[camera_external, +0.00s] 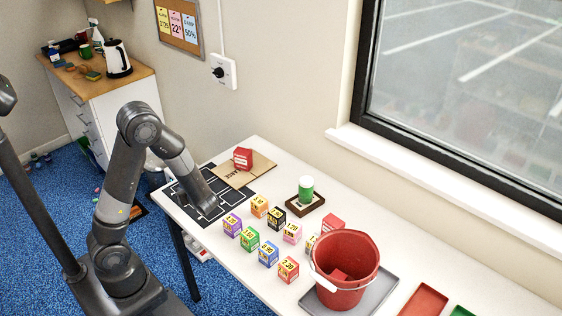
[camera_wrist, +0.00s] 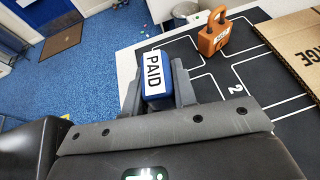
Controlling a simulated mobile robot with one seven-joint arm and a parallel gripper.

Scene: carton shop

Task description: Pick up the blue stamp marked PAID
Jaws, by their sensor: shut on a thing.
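The blue stamp (camera_wrist: 155,87) has a white label reading PAID and shows in the middle of the wrist view. My gripper (camera_wrist: 157,94) is shut on it, with one grey finger on each side. The stamp is over the black mat near the table's edge; I cannot tell whether it touches the mat. In the external view my gripper (camera_external: 207,208) is low over the mat (camera_external: 183,196), and the stamp is hidden there.
An orange padlock-shaped thing (camera_wrist: 214,36) stands on the mat to the right of the stamp. A cardboard sheet (camera_external: 233,180) bears a red block (camera_external: 243,158). Several coloured cubes (camera_external: 268,254), a green-and-white container (camera_external: 306,189) and a red bucket (camera_external: 345,297) stand farther along the table.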

